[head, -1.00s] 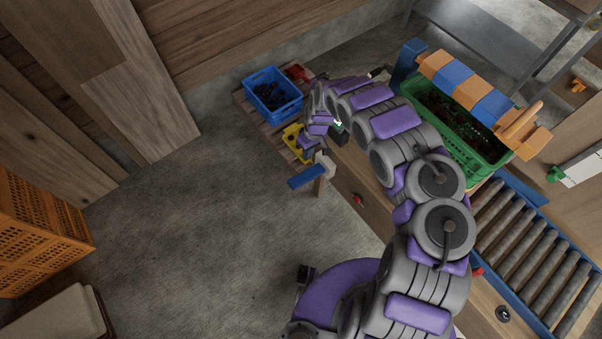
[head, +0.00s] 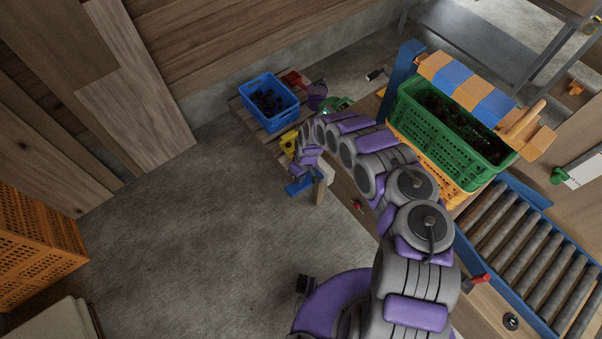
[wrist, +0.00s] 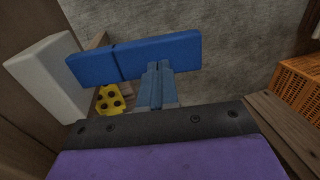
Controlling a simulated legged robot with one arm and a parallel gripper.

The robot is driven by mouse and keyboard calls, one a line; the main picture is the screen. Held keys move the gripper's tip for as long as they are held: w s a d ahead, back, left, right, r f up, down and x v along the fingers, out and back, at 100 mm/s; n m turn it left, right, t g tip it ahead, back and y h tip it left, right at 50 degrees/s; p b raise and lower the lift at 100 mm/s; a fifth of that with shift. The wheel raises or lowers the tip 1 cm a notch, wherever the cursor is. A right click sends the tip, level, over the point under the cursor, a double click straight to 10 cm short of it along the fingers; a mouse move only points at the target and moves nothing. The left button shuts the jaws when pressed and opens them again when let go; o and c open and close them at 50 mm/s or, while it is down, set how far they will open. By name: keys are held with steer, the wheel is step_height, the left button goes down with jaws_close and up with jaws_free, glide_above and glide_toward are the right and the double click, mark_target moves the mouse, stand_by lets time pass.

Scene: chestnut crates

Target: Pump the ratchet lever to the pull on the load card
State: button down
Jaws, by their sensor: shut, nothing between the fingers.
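A blue bar, which looks like the ratchet lever (head: 296,187), stands off the near end of the wooden bench beside a pale block (head: 328,173). In the wrist view the blue bar (wrist: 130,58) runs across the upper middle, with the pale block (wrist: 45,78) at its left end. My gripper (wrist: 158,70) is shut and empty, its blue-grey fingertips at the bar's lower edge; I cannot tell whether they touch. In the head view my gripper (head: 308,172) partly hides the bar. A white card (head: 586,170), possibly the load card, is at the right edge, its writing unreadable.
A roller bed (head: 530,250) lies at right. A blue crate (head: 270,122) and a yellow piece (wrist: 110,98) stand on a pallet. Open concrete floor lies left of the bench.

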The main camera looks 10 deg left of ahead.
steer(key=shift+s+f, duration=0.1)
steer(key=shift+f, duration=0.4)
